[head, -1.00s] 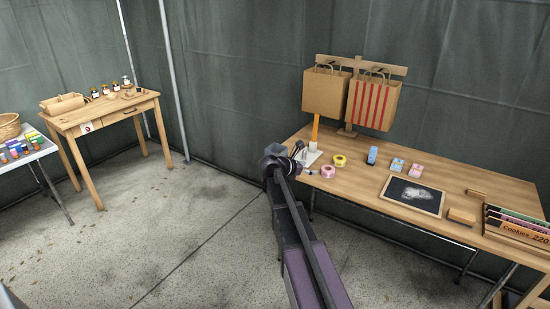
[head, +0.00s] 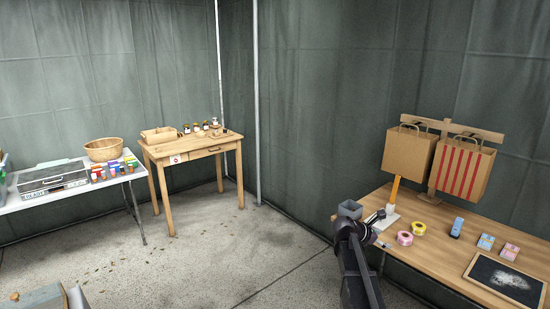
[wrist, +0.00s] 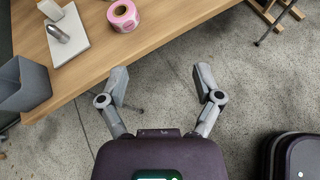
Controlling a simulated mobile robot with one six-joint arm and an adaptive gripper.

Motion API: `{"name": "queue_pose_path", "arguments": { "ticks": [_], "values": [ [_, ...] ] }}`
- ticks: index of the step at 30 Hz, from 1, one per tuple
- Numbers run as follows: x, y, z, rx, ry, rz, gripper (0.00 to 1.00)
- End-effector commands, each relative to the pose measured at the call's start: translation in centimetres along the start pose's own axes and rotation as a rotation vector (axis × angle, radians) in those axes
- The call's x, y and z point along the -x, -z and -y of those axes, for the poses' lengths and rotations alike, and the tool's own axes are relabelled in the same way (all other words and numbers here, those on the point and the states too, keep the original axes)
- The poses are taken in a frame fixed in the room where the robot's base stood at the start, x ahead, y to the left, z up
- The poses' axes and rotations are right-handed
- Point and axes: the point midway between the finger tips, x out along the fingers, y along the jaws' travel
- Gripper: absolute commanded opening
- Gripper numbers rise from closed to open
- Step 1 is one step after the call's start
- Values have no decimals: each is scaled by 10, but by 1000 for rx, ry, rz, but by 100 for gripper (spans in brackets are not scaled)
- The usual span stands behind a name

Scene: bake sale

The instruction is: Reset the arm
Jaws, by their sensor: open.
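My gripper shows in the wrist view (wrist: 162,88) with its two fingers spread wide and nothing between them. It is over the concrete floor, just off the edge of the wooden table (wrist: 110,62).
A grey open box (wrist: 28,88) is at the table's edge, left of my gripper; a pink tape roll (wrist: 123,16) and white board (wrist: 62,36) lie beyond. Paper bags (head: 408,158) hang behind. A small desk (head: 190,150) and white table (head: 75,193) stand left.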

Motion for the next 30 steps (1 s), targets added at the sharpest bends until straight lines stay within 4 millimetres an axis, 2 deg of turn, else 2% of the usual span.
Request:
{"name": "queue_pose_path", "arguments": {
  "ticks": [7,14,24,30],
  "values": [
    [29,45,45,-347,68,-193,83],
    [67,92,88,-703,214,-386,83],
    [134,151,151,-1159,561,-598,83],
    [167,173,177,-1329,762,-654,83]
  ]
}}
